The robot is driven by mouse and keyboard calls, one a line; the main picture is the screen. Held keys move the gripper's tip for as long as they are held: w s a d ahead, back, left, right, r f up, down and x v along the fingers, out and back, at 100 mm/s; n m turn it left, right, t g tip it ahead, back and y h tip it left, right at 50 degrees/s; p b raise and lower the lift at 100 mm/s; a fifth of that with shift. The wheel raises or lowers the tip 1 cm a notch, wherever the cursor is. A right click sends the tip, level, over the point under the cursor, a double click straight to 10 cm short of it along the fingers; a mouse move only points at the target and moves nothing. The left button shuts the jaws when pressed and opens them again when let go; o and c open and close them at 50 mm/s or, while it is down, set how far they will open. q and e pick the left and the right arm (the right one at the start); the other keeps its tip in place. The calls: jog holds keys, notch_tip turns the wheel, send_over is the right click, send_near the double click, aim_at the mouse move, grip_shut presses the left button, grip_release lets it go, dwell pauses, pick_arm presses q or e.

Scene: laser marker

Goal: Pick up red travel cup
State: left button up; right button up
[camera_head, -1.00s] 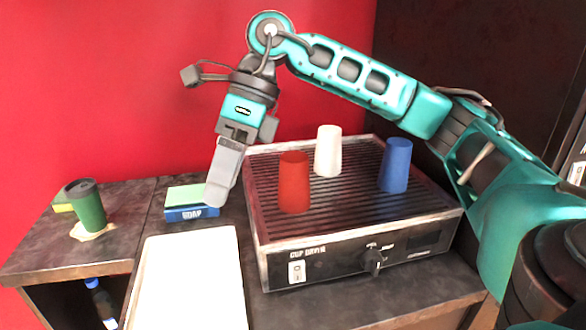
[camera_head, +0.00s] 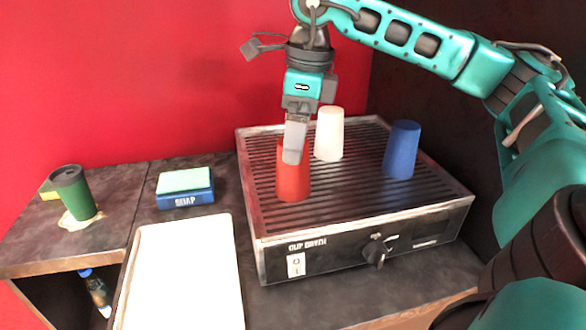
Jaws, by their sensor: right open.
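The red travel cup (camera_head: 292,185) stands upside down on the front left of the ribbed cup dryer (camera_head: 345,190). My right gripper (camera_head: 295,142) points down over the red cup and covers part of its upper side in the picture. The gripper is open; only one finger shows clearly, and I cannot tell whether it touches the cup. My left gripper is not in view.
A white cup (camera_head: 329,134) and a blue cup (camera_head: 402,150) stand on the dryer behind and right of the red one. A white tray (camera_head: 185,275), a blue soap box with a green sponge (camera_head: 186,187) and a green cup (camera_head: 75,192) in a spill lie left.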

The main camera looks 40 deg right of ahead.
jog(key=shift+w+a+f, duration=0.1)
jog(key=shift+w+f, duration=0.1)
jog(key=shift+f, duration=0.65)
jog(key=shift+w+d+f, duration=0.1)
jog(key=shift+w+f, duration=0.1)
jog(key=shift+f, duration=0.65)
jog(key=shift+w+a+f, duration=0.1)
jog(key=shift+w+f, duration=0.1)
jog(key=shift+f, duration=0.65)
jog(key=c, duration=1.2)
jog(key=shift+r, duration=0.15)
notch_tip(320, 180, up, 20)
jog(key=shift+f+p, duration=0.1)
jog(key=shift+p, duration=0.4)
